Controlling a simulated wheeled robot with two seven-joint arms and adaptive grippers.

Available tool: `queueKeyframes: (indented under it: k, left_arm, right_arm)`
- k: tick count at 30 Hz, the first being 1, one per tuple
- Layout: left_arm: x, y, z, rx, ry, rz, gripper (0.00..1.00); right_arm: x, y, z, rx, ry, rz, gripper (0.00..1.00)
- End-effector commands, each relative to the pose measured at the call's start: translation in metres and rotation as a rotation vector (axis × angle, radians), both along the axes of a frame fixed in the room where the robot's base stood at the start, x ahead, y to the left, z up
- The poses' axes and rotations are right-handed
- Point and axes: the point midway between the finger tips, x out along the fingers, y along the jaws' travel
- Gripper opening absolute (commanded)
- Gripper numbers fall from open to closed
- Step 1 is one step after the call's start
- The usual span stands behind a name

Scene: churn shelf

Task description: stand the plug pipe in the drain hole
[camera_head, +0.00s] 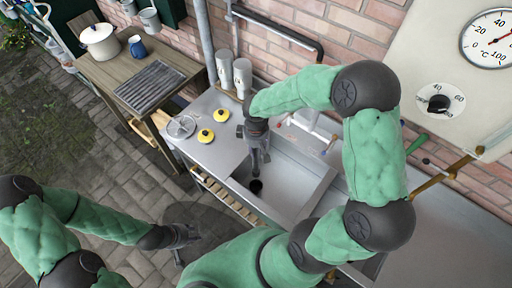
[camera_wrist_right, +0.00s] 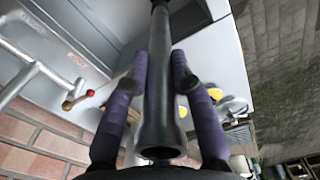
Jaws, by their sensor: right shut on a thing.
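The plug pipe (camera_wrist_right: 158,95) is a long dark grey tube with a flared, open end towards the right wrist camera. My right gripper (camera_wrist_right: 160,72) is shut on it, one purple-padded finger on each side. In the head view the right gripper (camera_head: 257,150) hangs over the sink basin (camera_head: 300,180), the pipe pointing down. The dark drain hole (camera_head: 256,186) lies just below the pipe in the basin floor. I cannot tell whether the pipe's lower end touches or enters it. My left gripper (camera_head: 187,236) is low on the left, away from the sink; its fingers are unclear.
A wooden table (camera_head: 110,75) with a white pot (camera_head: 98,41) stands further back. A brick wall with pipes and a valve runs behind the sink.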

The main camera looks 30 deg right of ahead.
Motion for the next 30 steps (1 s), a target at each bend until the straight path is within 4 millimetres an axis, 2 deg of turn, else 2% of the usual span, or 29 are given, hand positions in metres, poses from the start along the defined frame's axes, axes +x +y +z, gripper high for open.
queueKeyframes:
  k: [1, 30]
  left_arm:
    - [0.0, 0.0, -0.006, 0.0, 0.0, 0.0, 0.4]
    - [0.0, 0.0, -0.066, 0.0, 0.0, 0.0, 0.4]
  right_arm:
    - [0.0, 0.0, -0.007, 0.0, 0.0, 0.0, 0.0]
    - [0.001, 0.0, -0.089, 0.0, -0.002, -0.001, 0.0]
